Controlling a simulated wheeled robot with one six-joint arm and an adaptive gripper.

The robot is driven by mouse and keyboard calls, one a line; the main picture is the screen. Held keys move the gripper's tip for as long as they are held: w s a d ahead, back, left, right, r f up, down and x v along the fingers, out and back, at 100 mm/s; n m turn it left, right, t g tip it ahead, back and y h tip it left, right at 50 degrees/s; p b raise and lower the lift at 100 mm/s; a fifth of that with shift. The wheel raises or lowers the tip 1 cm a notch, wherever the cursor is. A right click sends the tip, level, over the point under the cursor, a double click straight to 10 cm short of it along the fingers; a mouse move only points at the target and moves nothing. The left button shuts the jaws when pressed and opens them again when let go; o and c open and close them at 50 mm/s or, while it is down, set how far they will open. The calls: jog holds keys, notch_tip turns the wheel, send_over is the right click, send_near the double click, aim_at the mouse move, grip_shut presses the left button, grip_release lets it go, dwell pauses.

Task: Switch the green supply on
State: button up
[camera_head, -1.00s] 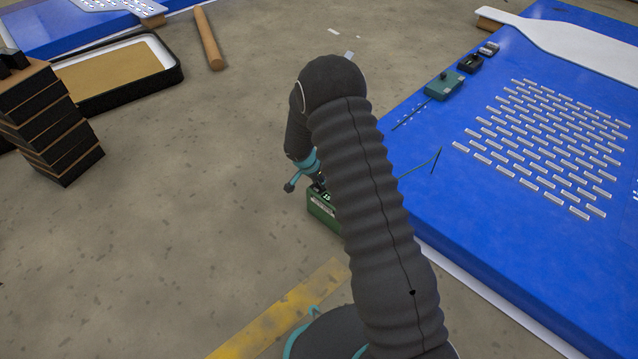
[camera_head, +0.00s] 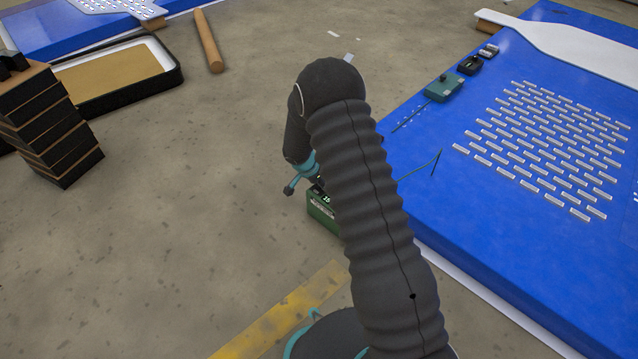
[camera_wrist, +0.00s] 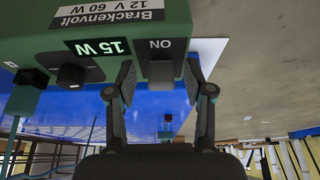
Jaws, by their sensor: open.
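The green supply (camera_head: 322,209) stands on the floor beside the blue panel, partly hidden by my arm in the head view. In the wrist view the supply (camera_wrist: 120,20) fills the top, with a "Brackenvolt 12 V 60 W" label, a lit "15 W" display (camera_wrist: 98,47) and an "ON" mark. A grey switch piece (camera_wrist: 161,72) shows by that mark. My gripper (camera_wrist: 160,82) is open, with one finger on each side of the switch piece. I cannot tell whether the fingers touch it. A dark round knob (camera_wrist: 70,76) sits to the left of the fingers.
The blue panel (camera_head: 440,215) with rows of white LED modules lies to the right, with a teal box (camera_head: 444,87) and a thin green cable on it. A dark-rimmed tray (camera_head: 125,90), stacked blocks (camera_head: 50,125) and a wooden rod (camera_head: 208,42) lie left.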

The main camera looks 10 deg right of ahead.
jog(key=v, duration=1.2)
jog(key=s+d+r+n+g, duration=0.2)
jog(key=s+r+n+g, duration=0.15)
jog(key=s+n, duration=0.6)
jog(key=s+d+r+t+y+p, duration=0.1)
jog(key=s+r+t+p, duration=0.1)
jog(key=s+r, duration=0.7)
jog(key=s+d+r+n+t+y+p, duration=0.1)
jog(key=s+r+p, duration=0.4)
jog(key=r, duration=1)
jog(key=s+d+r+t+y+p, duration=0.1)
jog(key=s+d+r+t+p, duration=0.1)
jog(key=s+r, duration=1)
jog(key=shift+s+r+t+y+p, duration=0.3)
jog(key=shift+r+t+p, duration=0.05)
jog(key=shift+t+p, duration=0.45)
